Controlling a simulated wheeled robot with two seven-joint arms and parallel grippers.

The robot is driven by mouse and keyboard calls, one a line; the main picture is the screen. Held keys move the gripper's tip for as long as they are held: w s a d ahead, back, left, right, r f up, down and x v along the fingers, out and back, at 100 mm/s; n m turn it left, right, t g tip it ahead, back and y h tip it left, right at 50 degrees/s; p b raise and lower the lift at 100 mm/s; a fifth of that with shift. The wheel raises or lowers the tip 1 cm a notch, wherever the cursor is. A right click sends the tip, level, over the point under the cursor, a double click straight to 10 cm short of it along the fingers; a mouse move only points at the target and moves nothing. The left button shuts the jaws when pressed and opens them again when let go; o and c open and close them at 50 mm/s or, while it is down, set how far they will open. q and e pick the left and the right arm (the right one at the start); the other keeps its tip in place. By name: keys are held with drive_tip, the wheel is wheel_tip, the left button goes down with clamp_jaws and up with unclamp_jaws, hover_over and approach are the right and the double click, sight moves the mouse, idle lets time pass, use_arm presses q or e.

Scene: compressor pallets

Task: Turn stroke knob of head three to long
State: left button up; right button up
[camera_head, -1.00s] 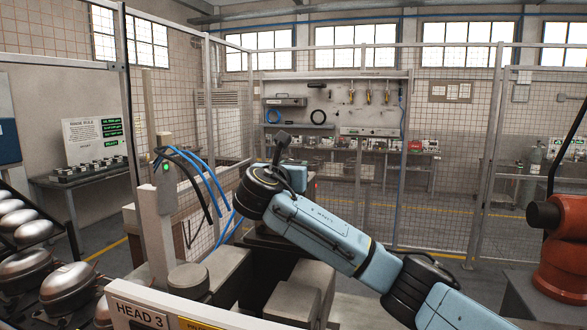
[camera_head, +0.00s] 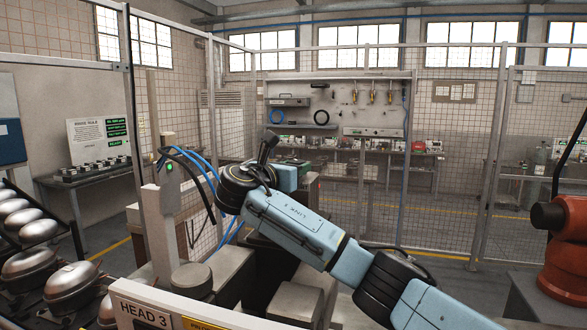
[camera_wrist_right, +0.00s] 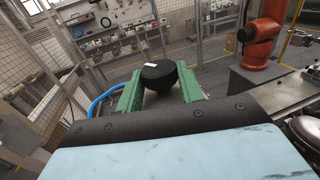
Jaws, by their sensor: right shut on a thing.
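The stroke knob (camera_wrist_right: 163,79) is a round black knob with a short white mark on its top, left of the middle. It sits between the two green fingers of my right gripper (camera_wrist_right: 160,84), which is shut on it. In the head view my right arm reaches in from the lower right across the head three station, whose HEAD 3 sign (camera_head: 142,315) shows at the bottom. The knob cannot be made out in that view, and no scale for it is readable. My left gripper is in neither view.
A grey post (camera_head: 162,230) with a green light and blue hoses stands left of my arm. Metal domes (camera_head: 70,287) sit on a rack at far left. An orange robot arm (camera_head: 562,250) stands at right. Mesh fencing (camera_head: 450,170) closes off the back.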

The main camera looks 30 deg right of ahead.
sight(293, 162)
drive_tip(key=o, duration=1)
drive_tip(key=shift+f, duration=0.1)
wheel_tip(293, 162, up, 10)
drive_tip(key=shift+r+b, duration=0.1)
drive_tip(key=shift+b, duration=0.95)
